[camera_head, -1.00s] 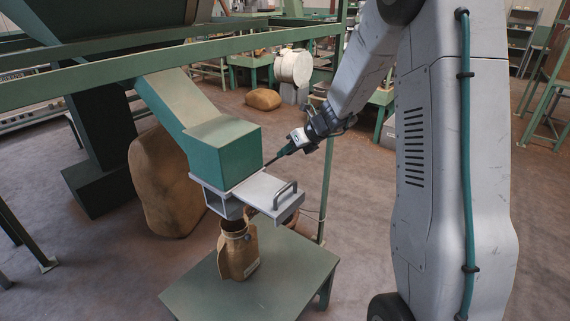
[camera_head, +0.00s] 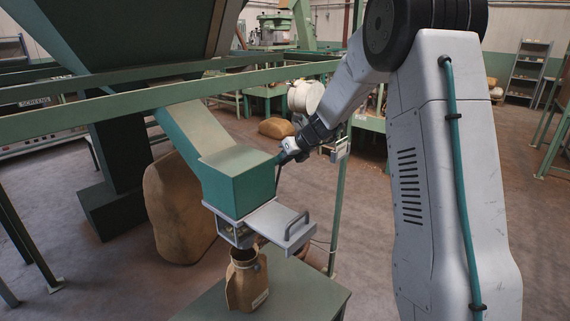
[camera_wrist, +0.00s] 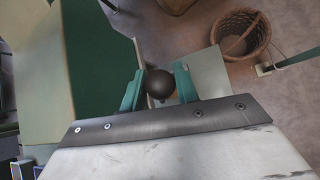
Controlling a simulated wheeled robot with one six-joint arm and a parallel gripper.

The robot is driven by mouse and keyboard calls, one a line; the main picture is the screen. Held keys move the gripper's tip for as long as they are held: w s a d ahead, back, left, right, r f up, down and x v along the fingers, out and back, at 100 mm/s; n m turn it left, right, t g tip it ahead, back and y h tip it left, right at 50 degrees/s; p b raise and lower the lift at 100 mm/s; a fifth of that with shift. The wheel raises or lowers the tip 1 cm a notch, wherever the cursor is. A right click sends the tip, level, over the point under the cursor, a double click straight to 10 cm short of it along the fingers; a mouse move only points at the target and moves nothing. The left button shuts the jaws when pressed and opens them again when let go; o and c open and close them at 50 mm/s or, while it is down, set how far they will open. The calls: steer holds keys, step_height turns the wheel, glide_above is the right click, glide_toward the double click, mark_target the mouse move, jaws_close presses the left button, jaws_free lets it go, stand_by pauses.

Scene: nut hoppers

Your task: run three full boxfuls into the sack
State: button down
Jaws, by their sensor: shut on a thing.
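The brown sack (camera_head: 246,283) stands upright and open-topped on a green table under the chute outlet. Above it, a pale metal box (camera_head: 236,233) hangs below the green chute head (camera_head: 238,180); something brownish shows at its open side, too small to make out. A pale slide plate with a loop handle (camera_head: 297,224) sticks out to the right of the box. My gripper (camera_head: 284,158) is beside the chute head's right edge. In the wrist view its teal fingers are shut on a dark round knob (camera_wrist: 160,83). The sack's contents are hidden.
The green table (camera_head: 310,286) has bare room right of the sack. A green rail (camera_head: 130,112) crosses before the chute, and an upright post stands right of it. A large tan sack (camera_head: 178,210) stands on the floor behind. A wicker basket (camera_wrist: 243,35) shows in the wrist view.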

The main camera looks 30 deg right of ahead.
steer(key=shift+w+a, duration=0.1)
stand_by(0.3)
steer(key=c, duration=1.1)
jaws_free()
steer(key=shift+v, duration=3.95)
